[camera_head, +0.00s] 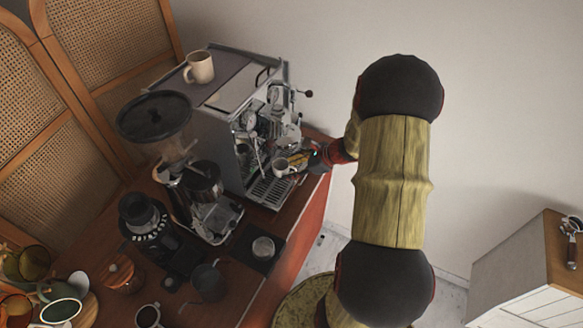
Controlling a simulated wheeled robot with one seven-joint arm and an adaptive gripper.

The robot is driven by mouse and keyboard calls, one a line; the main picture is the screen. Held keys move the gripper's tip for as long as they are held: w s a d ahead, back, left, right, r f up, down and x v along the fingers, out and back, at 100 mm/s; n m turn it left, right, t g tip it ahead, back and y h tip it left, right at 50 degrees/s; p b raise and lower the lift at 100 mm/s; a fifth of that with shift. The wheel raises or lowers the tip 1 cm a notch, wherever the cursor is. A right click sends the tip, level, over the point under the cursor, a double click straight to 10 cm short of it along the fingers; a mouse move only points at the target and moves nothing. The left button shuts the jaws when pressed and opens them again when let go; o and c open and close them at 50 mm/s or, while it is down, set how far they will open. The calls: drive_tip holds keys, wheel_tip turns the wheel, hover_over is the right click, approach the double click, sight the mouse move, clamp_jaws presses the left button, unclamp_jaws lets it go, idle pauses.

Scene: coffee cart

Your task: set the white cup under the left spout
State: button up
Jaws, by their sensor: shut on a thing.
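The white cup (281,167) is small and appears upright, just above or on the back right of the drip tray (266,192). I cannot tell whether its base touches the tray. My gripper (295,163) reaches in from the right and is shut on the cup's right side. The espresso machine (228,108) is a silver box with gauges and levers on its front. The spouts are small and hard to make out among the front fittings, so the cup's exact place relative to the left spout is unclear.
A beige mug (199,67) stands on the machine's top. A grinder (153,116) stands at its left front. A black pitcher (208,283), a dark tamping mat (257,249) and several cups crowd the counter. A white cabinet (530,270) stands at right.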

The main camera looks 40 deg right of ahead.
drive_tip(key=o, duration=1.5)
drive_tip(key=shift+c, duration=0.2)
drive_tip(key=shift+o, duration=0.2)
drive_tip(key=shift+s, duration=0.1)
drive_tip(key=v, duration=1.2)
drive_tip(key=shift+f, duration=0.1)
